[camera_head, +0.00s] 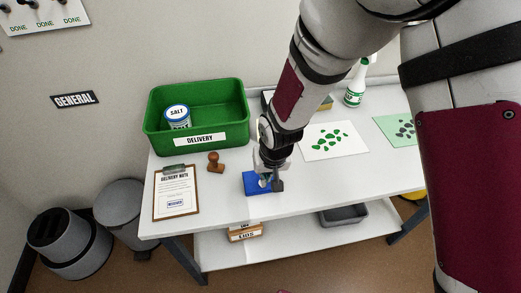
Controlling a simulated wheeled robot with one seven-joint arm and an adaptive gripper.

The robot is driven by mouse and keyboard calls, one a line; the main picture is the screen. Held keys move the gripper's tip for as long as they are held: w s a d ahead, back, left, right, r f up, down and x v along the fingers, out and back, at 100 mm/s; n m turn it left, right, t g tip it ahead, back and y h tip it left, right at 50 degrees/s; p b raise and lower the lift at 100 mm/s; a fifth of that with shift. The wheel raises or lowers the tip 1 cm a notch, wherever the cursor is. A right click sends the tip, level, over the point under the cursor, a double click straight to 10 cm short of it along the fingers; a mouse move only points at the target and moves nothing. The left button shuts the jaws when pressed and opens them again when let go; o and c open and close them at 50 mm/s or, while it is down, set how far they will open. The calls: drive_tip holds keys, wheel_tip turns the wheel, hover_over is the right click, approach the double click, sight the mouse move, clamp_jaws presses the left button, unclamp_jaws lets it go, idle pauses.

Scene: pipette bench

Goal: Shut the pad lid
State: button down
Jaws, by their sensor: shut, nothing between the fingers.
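A small blue ink pad (254,186) lies near the front edge of the white table, to the right of the clipboard. My gripper (270,184) points down right over it, with its fingers shut and empty. The fingers and wrist cover part of the pad. I cannot tell whether the lid is fully down, or whether the fingers touch it.
A green DELIVERY bin (160,137) holding a salt tub (177,116) stands behind left. A wooden stamp (215,162) and a clipboard (176,193) lie left of the pad. A white sheet with green pieces (333,141) and a spray bottle (355,84) are right.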

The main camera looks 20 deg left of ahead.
drive_tip(key=shift+s+f, duration=0.15)
idle(0.7)
drive_tip(key=shift+w+a+b, duration=0.3)
drive_tip(key=shift+w+a, duration=0.1)
drive_tip(key=shift+w, duration=0.3)
drive_tip(key=p+v, duration=0.1)
drive_tip(key=v, duration=0.2)
drive_tip(key=p+v, duration=0.1)
drive_tip(key=v, duration=0.1)
drive_tip(key=shift+w+a+p, duration=0.2)
drive_tip(key=shift+w+p, duration=0.1)
drive_tip(key=s+d+r, duration=0.4)
drive_tip(key=s+r, duration=0.2)
drive_tip(key=d+r+m+t, duration=0.2)
drive_tip(key=d+r+m, duration=0.1)
drive_tip(key=d+r, duration=1.25)
drive_tip(key=s+d+r+m+h, duration=0.1)
drive_tip(key=s+d+r, duration=0.2)
drive_tip(key=s+d, duration=0.2)
drive_tip(key=s+d+r+m+t, duration=0.1)
drive_tip(key=s+d+r, duration=0.3)
drive_tip(key=d, duration=0.6)
drive_tip(key=shift+s+m+h+b, duration=0.3)
drive_tip(key=shift+s+m+h, duration=0.1)
drive_tip(key=shift+s, duration=0.8)
